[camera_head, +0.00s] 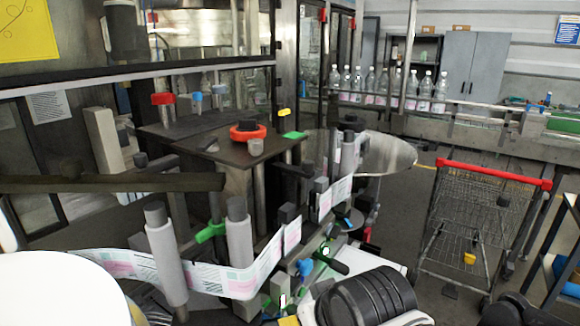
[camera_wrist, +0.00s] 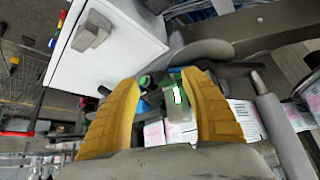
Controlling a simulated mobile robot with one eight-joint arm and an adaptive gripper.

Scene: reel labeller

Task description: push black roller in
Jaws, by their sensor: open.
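My gripper (camera_wrist: 160,80) shows in the wrist view with its two yellow fingers spread apart and nothing held between them. Beyond the fingertips are a short black cylinder with a green end (camera_wrist: 146,82) and a grey-and-green block (camera_wrist: 180,103) with a white mark. In the head view the black cylinder with green (camera_head: 333,262) sits beside the label web, low on the labeller. Which dark part is the black roller is not certain. No contact with my gripper is visible.
The printed label web (camera_head: 235,283) runs around grey upright rollers (camera_head: 166,262) close by. A blue knob (camera_head: 304,268) is beside the black cylinder. A white cabinet (camera_wrist: 110,50) stands near the fingers. A shopping cart (camera_head: 470,225) stands on the right.

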